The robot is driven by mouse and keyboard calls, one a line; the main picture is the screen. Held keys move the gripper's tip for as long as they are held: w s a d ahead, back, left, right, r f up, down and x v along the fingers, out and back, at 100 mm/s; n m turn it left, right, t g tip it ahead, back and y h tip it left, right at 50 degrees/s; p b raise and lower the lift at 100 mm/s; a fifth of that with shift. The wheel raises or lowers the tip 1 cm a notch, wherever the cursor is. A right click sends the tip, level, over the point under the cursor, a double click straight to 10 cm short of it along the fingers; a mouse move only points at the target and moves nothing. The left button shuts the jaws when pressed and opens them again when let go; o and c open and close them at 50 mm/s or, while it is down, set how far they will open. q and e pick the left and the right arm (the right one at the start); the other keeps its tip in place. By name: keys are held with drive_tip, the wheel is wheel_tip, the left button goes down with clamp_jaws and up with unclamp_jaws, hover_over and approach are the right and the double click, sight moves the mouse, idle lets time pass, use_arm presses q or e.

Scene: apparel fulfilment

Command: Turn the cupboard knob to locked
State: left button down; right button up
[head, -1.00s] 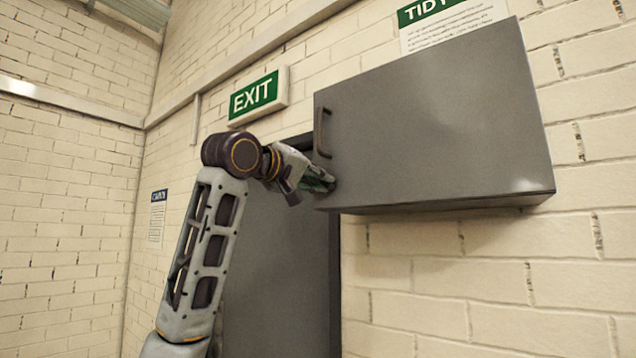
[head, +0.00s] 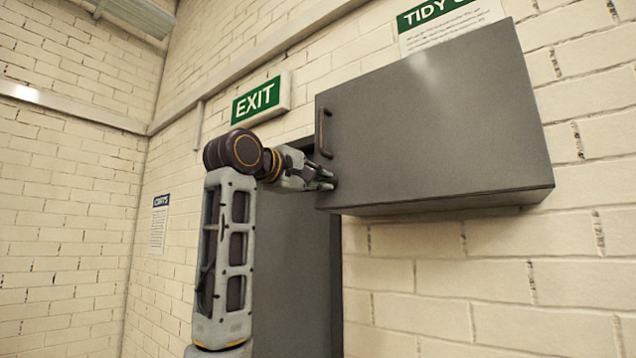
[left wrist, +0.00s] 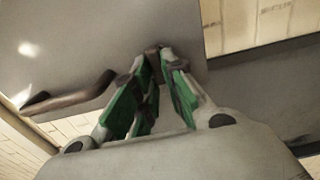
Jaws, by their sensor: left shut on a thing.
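The grey cupboard (head: 435,125) hangs on the brick wall, its door closed, with a dark bar handle (head: 322,132) near the left edge. My left gripper (head: 328,180) is at the cupboard's lower left corner, just below the handle. In the left wrist view its green-padded fingers (left wrist: 155,62) are closed on a small dark knob (left wrist: 153,50) on the door. The fingers hide most of the knob, so I cannot tell which way it is turned. The handle (left wrist: 70,98) shows beside the fingers there. My right gripper is not in view.
A grey door (head: 295,270) stands behind my left arm, under a green EXIT sign (head: 258,100). A TIDY sign (head: 450,22) is on the wall above the cupboard. The space below the cupboard is clear.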

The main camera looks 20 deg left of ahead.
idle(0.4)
use_arm(q)
drive_tip(key=c, duration=1.5)
unclamp_jaws()
drive_tip(key=shift+v, duration=6.05)
drive_tip(key=shift+w, duration=0.1)
